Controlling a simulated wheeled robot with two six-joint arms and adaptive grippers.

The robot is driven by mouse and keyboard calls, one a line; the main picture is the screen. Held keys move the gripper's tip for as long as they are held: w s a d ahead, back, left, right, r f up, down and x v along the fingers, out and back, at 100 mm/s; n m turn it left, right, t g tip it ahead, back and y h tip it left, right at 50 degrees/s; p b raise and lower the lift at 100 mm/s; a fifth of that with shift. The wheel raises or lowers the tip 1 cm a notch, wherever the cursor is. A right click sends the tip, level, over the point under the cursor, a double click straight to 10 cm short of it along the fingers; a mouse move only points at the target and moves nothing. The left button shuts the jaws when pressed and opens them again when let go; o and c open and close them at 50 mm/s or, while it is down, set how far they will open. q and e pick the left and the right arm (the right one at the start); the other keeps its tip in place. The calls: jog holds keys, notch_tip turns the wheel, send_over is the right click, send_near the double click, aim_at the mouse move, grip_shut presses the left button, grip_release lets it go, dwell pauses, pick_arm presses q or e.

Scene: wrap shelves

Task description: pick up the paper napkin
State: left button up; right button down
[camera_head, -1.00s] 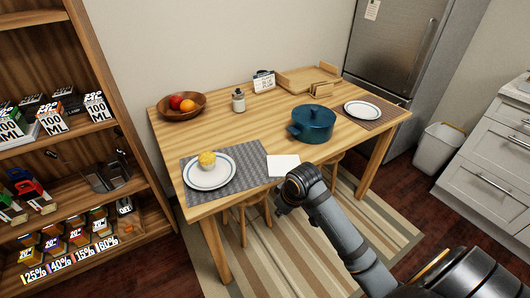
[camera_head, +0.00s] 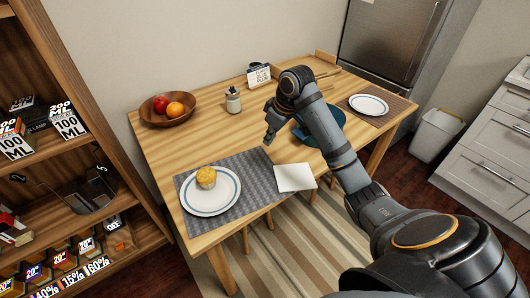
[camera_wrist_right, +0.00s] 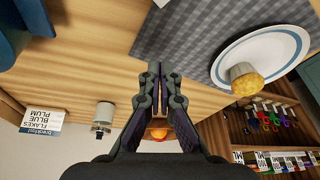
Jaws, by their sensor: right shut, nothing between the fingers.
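The paper napkin (camera_head: 295,178) is a white square lying flat near the table's front edge, just right of the grey placemat. My right gripper (camera_head: 268,138) is above the table, behind and a little left of the napkin, and apart from it. In the right wrist view its two fingers (camera_wrist_right: 154,72) are together with nothing between them. My left gripper is not in view.
A plate (camera_head: 212,200) with a muffin (camera_head: 206,177) sits on the grey placemat (camera_head: 258,172). A blue pot (camera_head: 322,128) is partly hidden behind my right arm. A fruit bowl (camera_head: 168,114) and a small dispenser (camera_head: 233,101) stand farther back. The wooden table (camera_head: 205,140) is bare between them.

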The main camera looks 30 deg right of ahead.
aim_at(259, 161)
jog(key=x, duration=0.3)
jog(key=shift+s+a+f, duration=0.1)
jog(key=shift+s, duration=0.15)
jog(key=b+x, duration=0.1)
jog(key=x, duration=0.6)
jog(key=shift+w+f, duration=0.1)
jog(key=shift+w, duration=0.05)
jog(key=s, duration=0.1)
jog(key=s+d, duration=0.1)
jog(key=s, duration=0.1)
jog(key=shift+s+d+r, duration=0.15)
jog(key=shift+d+r, duration=0.1)
jog(key=shift+d, duration=0.05)
jog(key=shift+s, duration=0.2)
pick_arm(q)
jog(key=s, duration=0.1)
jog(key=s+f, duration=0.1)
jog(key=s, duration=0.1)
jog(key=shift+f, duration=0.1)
